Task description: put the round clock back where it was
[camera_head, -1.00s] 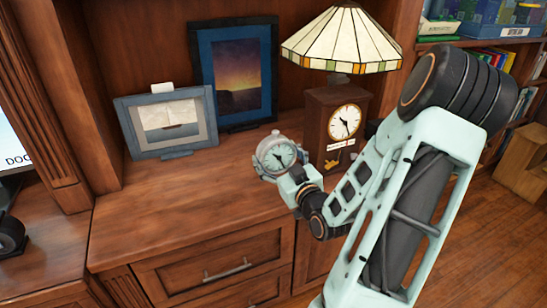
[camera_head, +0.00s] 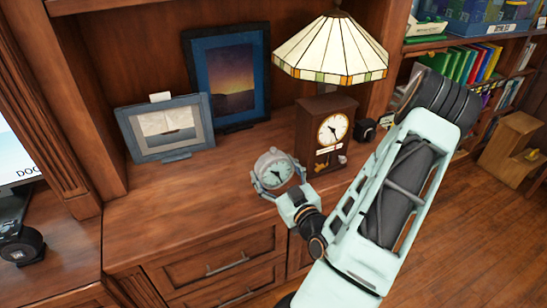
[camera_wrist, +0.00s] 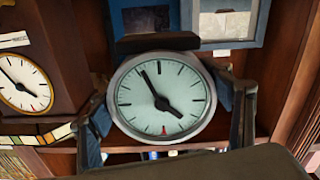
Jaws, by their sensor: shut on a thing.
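The round clock (camera_head: 274,171) has a silver rim and a pale green face. My gripper (camera_head: 277,185) is shut on it, with the clock's face toward the head camera, over the front part of the cabinet top (camera_head: 185,205). In the wrist view the round clock (camera_wrist: 162,98) sits between my two fingers, one at each side of the rim. I cannot tell whether its base touches the wood.
A wooden mantel clock (camera_head: 325,135) stands behind and right of it, under a stained-glass lamp (camera_head: 330,48). A sailboat picture (camera_head: 167,127) and a dark blue sunset picture (camera_head: 228,75) stand at the back. The cabinet top left of the round clock is clear.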

